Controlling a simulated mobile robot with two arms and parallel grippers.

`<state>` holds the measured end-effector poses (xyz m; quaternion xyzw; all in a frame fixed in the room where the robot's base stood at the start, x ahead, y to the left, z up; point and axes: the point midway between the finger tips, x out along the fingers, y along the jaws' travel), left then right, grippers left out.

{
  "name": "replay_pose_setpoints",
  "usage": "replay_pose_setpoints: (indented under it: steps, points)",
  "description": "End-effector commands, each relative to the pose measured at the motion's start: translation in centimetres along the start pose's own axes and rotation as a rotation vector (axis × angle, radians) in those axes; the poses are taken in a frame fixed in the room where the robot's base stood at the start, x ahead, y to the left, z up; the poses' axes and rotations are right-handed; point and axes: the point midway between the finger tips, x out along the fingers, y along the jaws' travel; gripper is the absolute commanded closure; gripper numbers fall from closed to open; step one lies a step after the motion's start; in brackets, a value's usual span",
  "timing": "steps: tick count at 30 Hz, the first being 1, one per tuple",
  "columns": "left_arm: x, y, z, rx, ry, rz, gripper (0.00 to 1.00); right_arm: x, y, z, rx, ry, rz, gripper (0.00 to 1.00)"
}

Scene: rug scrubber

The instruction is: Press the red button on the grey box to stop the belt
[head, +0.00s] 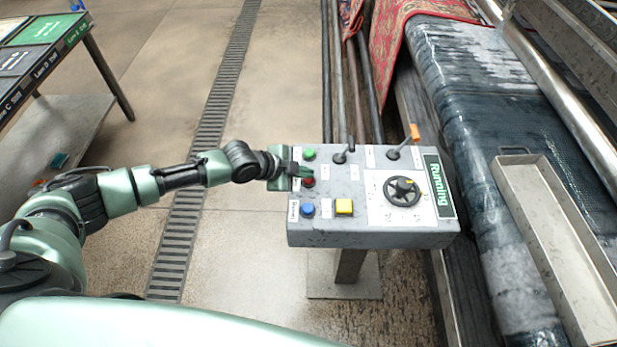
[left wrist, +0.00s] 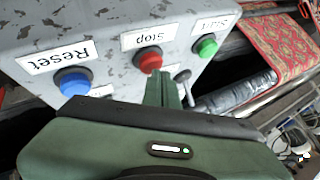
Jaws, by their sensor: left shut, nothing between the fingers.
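The grey box (head: 345,236) stands on a post in the middle of the head view, with a "Running" sign (head: 439,186) on its right side. The red button (head: 309,182) is on its left part, and shows in the left wrist view (left wrist: 149,60) beside a "Stop" label. My left gripper (head: 307,171) is shut and empty, reaching in from the left. Its fingertips (left wrist: 158,76) are right by the red button; I cannot tell whether they touch it. The belt (head: 480,100) lies to the right. My right gripper is not in view.
A green button (head: 309,154), blue button (head: 307,210), yellow button (head: 344,206), black hand wheel (head: 402,190) and levers (head: 352,148) share the panel. A red rug (head: 400,22) lies at the belt's far end. A table (head: 50,48) stands at the far left. Open floor lies between.

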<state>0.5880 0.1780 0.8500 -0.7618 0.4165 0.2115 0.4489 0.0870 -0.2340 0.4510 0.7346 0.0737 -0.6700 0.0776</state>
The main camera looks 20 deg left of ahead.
Motion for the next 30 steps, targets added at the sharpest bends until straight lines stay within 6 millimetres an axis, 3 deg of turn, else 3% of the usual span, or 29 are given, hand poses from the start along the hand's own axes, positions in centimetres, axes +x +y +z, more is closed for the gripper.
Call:
replay_pose_setpoints:
  steps: [20, 30]
  points:
    - [0.4, 0.3, 0.3, 0.000, -0.002, 0.002, 1.00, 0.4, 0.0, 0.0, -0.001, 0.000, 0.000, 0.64]
    - [-0.8, -0.5, -0.5, -0.001, -0.002, 0.002, 1.00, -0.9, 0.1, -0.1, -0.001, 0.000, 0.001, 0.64]
